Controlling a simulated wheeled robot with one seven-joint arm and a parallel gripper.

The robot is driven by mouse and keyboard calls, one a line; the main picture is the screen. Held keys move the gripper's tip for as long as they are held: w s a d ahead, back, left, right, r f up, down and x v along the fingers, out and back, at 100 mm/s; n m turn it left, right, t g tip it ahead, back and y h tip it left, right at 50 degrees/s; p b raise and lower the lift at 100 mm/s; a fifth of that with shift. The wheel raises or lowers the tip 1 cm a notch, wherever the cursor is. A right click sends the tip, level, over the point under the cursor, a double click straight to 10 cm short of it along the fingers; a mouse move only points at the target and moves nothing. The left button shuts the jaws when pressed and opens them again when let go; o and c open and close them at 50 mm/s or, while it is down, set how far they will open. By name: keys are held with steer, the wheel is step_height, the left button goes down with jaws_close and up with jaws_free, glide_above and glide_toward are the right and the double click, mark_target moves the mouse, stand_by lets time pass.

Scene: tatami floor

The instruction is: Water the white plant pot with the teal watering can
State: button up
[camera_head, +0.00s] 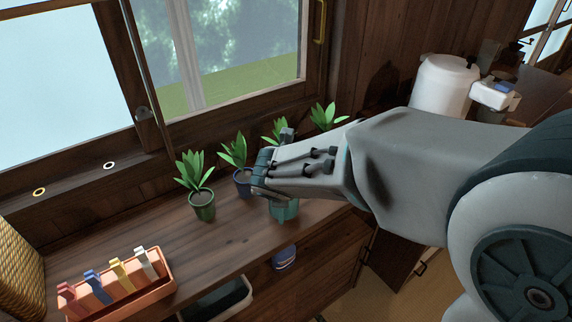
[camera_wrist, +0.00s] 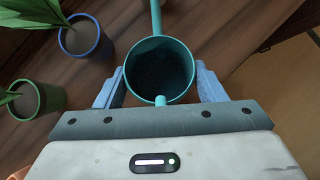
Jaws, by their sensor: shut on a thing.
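The teal watering can (camera_head: 285,210) is at my gripper (camera_head: 266,186), by the shelf's front edge and mostly hidden behind the gripper. In the wrist view the can (camera_wrist: 160,70) is between my two fingers, seen from above. Its spout (camera_wrist: 156,18) points away from the gripper, and its inside is dark. I cannot tell whether it touches the shelf. Two leafy plants stand behind the gripper, one at its back (camera_head: 276,129) and one to the right (camera_head: 325,116). Their pots are hidden, so I cannot see which is white.
A green pot (camera_head: 202,207) and a blue pot (camera_head: 242,184) with plants stand left of the gripper on the wooden shelf (camera_head: 150,225). An orange tray (camera_head: 120,290) with colored labels is at front left. A white canister (camera_head: 443,85) stands behind my arm. The window is behind.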

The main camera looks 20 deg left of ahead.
steer(key=shift+w+p+v, duration=0.25)
steer(key=shift+p+v, duration=1.85)
steer(key=shift+v, duration=0.85)
steer(key=shift+r, duration=0.15)
